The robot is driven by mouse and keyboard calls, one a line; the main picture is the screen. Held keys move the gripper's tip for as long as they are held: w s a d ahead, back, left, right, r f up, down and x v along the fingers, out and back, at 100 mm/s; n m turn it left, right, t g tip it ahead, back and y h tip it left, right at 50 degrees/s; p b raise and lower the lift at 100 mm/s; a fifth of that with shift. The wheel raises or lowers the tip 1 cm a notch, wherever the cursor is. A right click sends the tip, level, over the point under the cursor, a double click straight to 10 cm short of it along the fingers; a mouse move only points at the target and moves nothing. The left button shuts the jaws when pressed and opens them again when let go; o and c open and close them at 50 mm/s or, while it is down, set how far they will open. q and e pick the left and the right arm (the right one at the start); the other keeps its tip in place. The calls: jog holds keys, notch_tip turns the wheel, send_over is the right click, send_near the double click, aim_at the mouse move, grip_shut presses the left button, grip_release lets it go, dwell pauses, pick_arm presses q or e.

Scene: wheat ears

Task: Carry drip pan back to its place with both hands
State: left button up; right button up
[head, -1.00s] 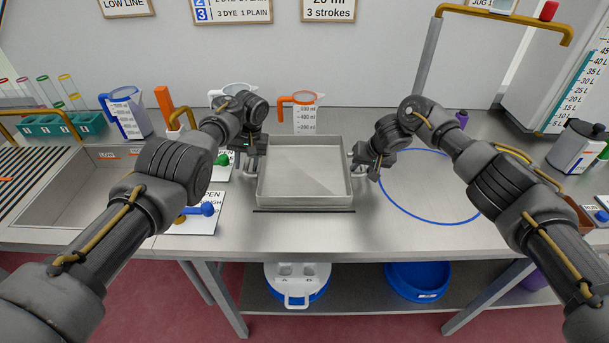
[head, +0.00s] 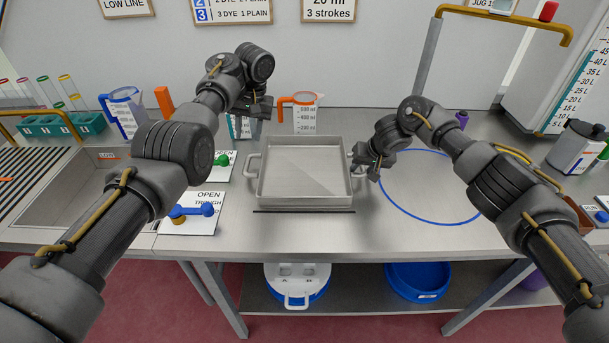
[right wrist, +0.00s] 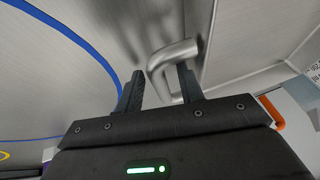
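The drip pan (head: 304,198) is a shallow grey metal tray, level on the bench, with a loop handle at each side. Its left handle (head: 251,166) is free, with nothing around it. My left gripper (head: 262,108) is raised above and behind that handle, clear of the pan and empty; its finger gap is not clear. My right gripper (head: 366,166) is at the pan's right handle. In the right wrist view its fingers (right wrist: 160,88) are apart, with the bent handle (right wrist: 172,58) between them, nearer the right finger; the left finger stands off it.
A dark line (head: 304,212) runs along the bench before the pan. An orange-handled jug (head: 304,114) stands behind it. A blue ring (head: 430,217) marks clear bench at right. Cards with a green knob (head: 222,160) and blue lever (head: 204,209) lie left, beside a sink (head: 62,200).

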jog(key=v, duration=1.2)
